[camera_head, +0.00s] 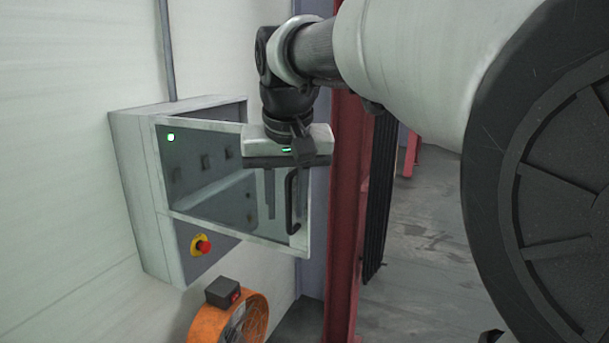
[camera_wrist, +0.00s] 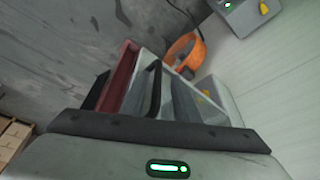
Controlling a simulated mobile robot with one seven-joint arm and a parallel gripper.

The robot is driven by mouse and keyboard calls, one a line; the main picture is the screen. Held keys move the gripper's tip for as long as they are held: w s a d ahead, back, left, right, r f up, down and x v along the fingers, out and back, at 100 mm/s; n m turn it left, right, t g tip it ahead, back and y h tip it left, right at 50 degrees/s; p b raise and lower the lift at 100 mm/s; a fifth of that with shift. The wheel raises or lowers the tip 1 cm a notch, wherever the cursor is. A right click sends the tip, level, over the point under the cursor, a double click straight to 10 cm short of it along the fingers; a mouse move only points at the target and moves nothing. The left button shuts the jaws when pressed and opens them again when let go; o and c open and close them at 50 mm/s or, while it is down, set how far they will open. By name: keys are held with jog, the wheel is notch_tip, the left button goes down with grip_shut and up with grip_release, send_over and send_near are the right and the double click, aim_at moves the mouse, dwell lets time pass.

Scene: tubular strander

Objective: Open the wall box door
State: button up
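The grey wall box (camera_head: 138,190) hangs on the white wall at left in the head view. Its framed glass door (camera_head: 262,238) stands ajar, swung out from the left side at an angle to the box front. A black bar handle (camera_head: 291,200) is near the door's free right edge; the handle (camera_wrist: 153,90) also shows in the wrist view. My gripper (camera_head: 268,195) points down at the door's right part, its slim fingers just left of the handle. Contact and finger spacing are unclear.
A red emergency button (camera_head: 203,247) sits on the box's lower panel. An orange fan-like round thing (camera_head: 212,322) is below. A red post (camera_head: 347,210) stands close to the right of the door. Grey floor (camera_head: 425,240) beyond it looks clear.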

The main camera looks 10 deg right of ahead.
jog(key=shift+s+a+r+t, duration=0.15)
jog(key=shift+s+r, duration=0.1)
jog(key=shift+r, duration=0.3)
jog(key=shift+s+r+t, duration=0.15)
jog(key=shift+s+r, duration=0.05)
jog(key=shift+r, duration=0.4)
jog(key=p+v, duration=0.1)
jog(key=v, duration=1.4)
jog(key=shift+w+r+p, duration=0.25)
jog(key=shift+r+p, duration=0.15)
jog(key=s+a+f+g+y, duration=0.15)
jog(key=s+a+f, duration=0.25)
jog(key=f, duration=0.6)
jog(key=s+d+f, duration=0.3)
jog(key=f, duration=0.2)
jog(key=s+d+f+t+h, duration=0.1)
jog(key=s+d+f, duration=0.1)
jog(key=f, duration=0.4)
jog(key=s+d+f+n+t, duration=0.1)
jog(key=s+d+f, duration=0.2)
jog(key=d+f, duration=0.1)
jog(key=shift+s+f, duration=0.3)
jog(key=shift+f, duration=0.45)
jog(key=shift+t, duration=0.25)
